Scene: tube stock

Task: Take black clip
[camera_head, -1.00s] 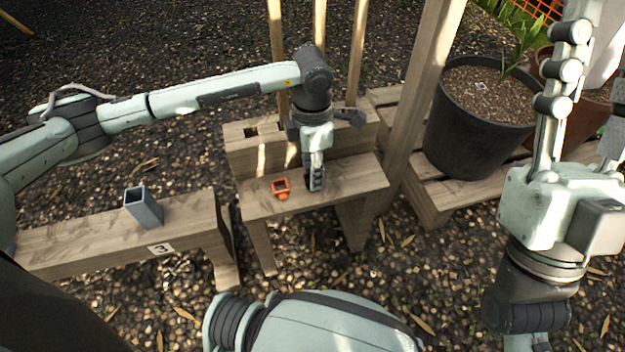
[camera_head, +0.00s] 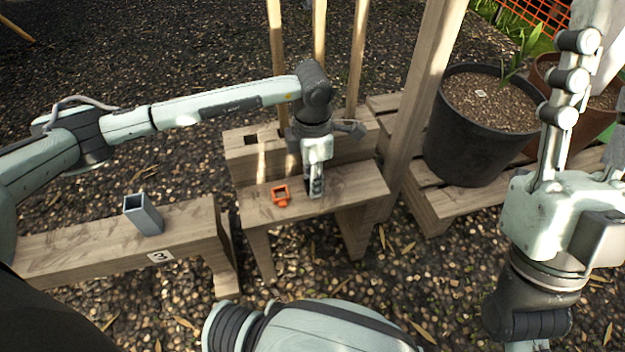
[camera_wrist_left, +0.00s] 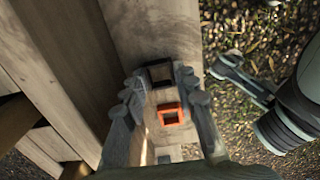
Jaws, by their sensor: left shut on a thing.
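The black clip (camera_wrist_left: 160,74) is a small dark square frame. In the left wrist view it sits between the fingertips of my left gripper (camera_wrist_left: 160,85), which is shut on it. In the head view my left gripper (camera_head: 315,186) points down at the top of the small wooden bench (camera_head: 350,188), and its fingers largely hide the clip. I cannot tell whether the clip still touches the wood. My right gripper (camera_head: 590,75) is at the right of the head view, fingers upward and apart, with its tips partly cut off by the frame.
An orange clip (camera_head: 281,196) lies on the bench just left of my left gripper. A grey square tube (camera_head: 144,214) stands on the left bench (camera_head: 80,240), near a label marked 3. Wooden stakes rise behind. A black plant pot (camera_head: 470,145) stands on slats at the right.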

